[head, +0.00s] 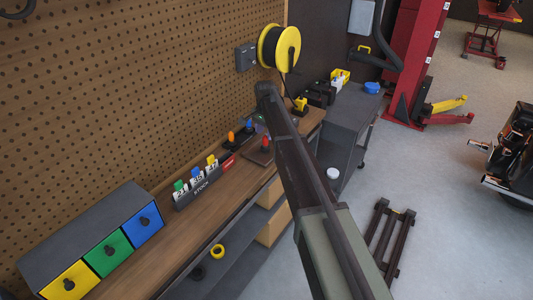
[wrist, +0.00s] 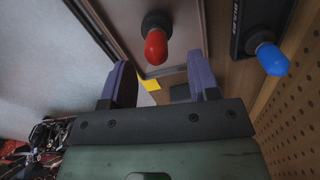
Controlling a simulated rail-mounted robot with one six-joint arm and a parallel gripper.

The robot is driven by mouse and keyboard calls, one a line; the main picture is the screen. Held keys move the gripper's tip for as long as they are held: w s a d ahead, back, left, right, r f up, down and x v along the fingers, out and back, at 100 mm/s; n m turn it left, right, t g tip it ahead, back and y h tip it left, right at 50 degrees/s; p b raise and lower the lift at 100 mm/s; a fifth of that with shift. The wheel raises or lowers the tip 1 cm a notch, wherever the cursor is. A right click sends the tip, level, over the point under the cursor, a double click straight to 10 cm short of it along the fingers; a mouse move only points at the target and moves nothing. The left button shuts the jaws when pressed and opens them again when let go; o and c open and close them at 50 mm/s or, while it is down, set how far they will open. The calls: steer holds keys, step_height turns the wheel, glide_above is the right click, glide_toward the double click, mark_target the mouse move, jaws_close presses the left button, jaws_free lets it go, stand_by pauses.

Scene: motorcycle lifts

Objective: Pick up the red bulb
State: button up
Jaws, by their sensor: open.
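The red bulb (wrist: 156,46) stands in a dark round base on a tray (wrist: 184,22) in the upper middle of the wrist view. In the head view the red bulb (head: 265,143) is on the workbench, just left of my arm. My gripper (wrist: 160,76) is open, with its two purple fingers apart and nothing between them. In the wrist view the red bulb appears beyond the fingertips, roughly in line with the gap. I see no contact. In the head view my gripper is mostly hidden by the arm.
A blue bulb (wrist: 272,58) stands right of the red one on a dark holder. An orange bulb (head: 231,137) is nearby on the bench. A labelled rack (head: 196,187), coloured drawers (head: 107,254) and a pegboard (head: 130,90) line the left. A yellow reel (head: 279,47) hangs behind.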

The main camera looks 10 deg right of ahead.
mark_target(266, 137)
steer(key=f+b, duration=0.5)
steer(key=shift+s+a+f, duration=0.1)
steer(key=shift+s+f, duration=0.1)
steer(key=shift+s, duration=0.05)
steer(key=shift+r, duration=0.25)
steer(key=c, duration=1)
